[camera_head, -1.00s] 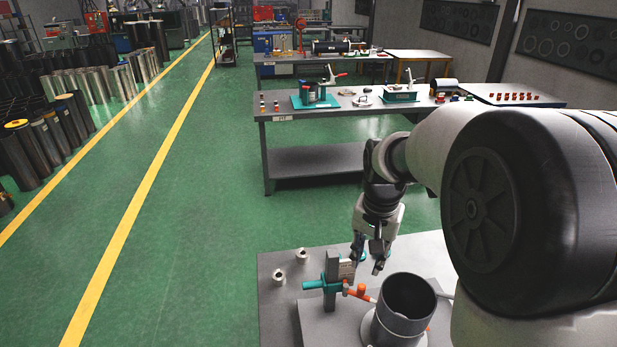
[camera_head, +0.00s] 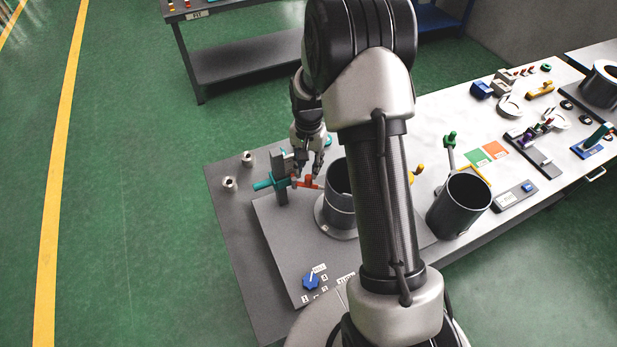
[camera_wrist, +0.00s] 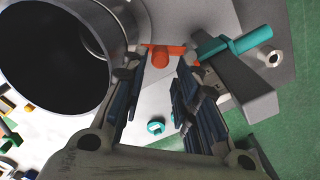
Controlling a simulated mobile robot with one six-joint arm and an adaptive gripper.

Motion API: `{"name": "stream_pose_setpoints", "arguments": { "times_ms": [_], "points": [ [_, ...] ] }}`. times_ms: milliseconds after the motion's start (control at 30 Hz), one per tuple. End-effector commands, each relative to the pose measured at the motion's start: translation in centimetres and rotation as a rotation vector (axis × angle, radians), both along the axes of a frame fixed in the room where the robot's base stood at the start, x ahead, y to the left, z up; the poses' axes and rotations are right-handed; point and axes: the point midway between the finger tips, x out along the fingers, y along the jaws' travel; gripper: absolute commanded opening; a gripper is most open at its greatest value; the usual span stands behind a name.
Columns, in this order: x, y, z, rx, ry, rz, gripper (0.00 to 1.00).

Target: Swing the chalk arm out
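The chalk arm appears to be the orange-red piece (camera_head: 309,183) on a grey post (camera_head: 281,185) with a teal handle (camera_head: 264,183). It points toward a dark flanged cylinder (camera_head: 340,208). In the wrist view the orange piece (camera_wrist: 166,56) lies between the cylinder (camera_wrist: 125,22) and the grey-and-teal post (camera_wrist: 238,80). My gripper (camera_head: 308,172) is just above the orange piece, pointing down. In the wrist view my gripper (camera_wrist: 163,72) has its fingers apart, with the orange piece showing just beyond the gap. Contact cannot be told.
Two small metal nuts (camera_head: 230,183) lie at the table's left corner. A blue knob (camera_head: 311,282) sits on the front plate. A second dark cylinder (camera_head: 459,207) and several small tools stand to the right. My arm hides the table's middle.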

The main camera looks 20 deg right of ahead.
Motion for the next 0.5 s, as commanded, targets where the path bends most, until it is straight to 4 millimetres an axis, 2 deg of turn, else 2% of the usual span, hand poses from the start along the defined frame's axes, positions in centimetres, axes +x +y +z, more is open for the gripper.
{"name": "stream_pose_setpoints", "arguments": {
  "times_ms": [33, 200, 333, 500],
  "points": [
    [-0.1, 0.0, -1.2, 0.001, 0.005, 0.000, 0.28],
    [-0.1, 0.0, -4.2, 0.001, 0.002, 0.000, 0.28],
    [0.0, 0.0, -5.6, 0.000, 0.000, 0.000, 0.28],
    [0.0, 0.0, -6.3, 0.000, -0.001, 0.000, 0.28]
  ]
}}
